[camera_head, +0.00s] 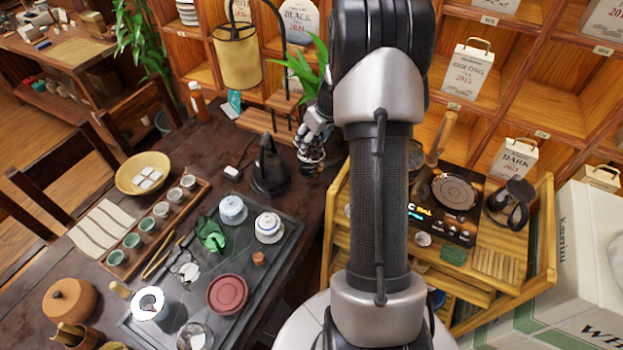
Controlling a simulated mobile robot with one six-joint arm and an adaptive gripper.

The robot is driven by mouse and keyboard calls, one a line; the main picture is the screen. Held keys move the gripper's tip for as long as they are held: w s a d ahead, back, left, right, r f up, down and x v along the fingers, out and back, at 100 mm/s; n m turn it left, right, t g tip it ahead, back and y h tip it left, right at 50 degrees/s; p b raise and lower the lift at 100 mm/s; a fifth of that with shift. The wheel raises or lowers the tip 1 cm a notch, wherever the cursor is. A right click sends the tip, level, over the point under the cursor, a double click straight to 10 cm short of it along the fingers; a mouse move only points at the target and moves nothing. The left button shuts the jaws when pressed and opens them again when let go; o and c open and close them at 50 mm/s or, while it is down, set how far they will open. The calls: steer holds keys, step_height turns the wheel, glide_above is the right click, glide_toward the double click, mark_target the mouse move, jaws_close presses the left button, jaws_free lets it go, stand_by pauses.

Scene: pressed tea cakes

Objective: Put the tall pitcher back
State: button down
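My gripper (314,137) is at the end of my arm, over the table's right edge, small and partly hidden by my arm. A dark, glassy rounded shape (311,160) is right at its fingertips. It may be a glass pitcher held there, but I cannot tell it apart from the fingers. A tall black vessel (269,170) stands upright on the table, just left of the gripper and apart from it. A dark pitcher with a handle (512,203) stands on the wooden cart at right. I cannot tell which is the tall pitcher.
The dark tea tray (290,243) holds lidded white cups, a red round dish (227,294) and a green figure. A cup row and a yellow bowl (143,174) are left. A lamp (237,55), plant and wooden stand (268,122) are behind. The cart (546,245) is right.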

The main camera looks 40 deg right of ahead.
mark_target(312, 172)
step_height(312, 172, down, 15)
steer(key=b, duration=0.3)
steer(key=shift+f+b, duration=0.15)
steer(key=shift+b, duration=0.3)
steer(key=c, duration=0.6)
jaws_free()
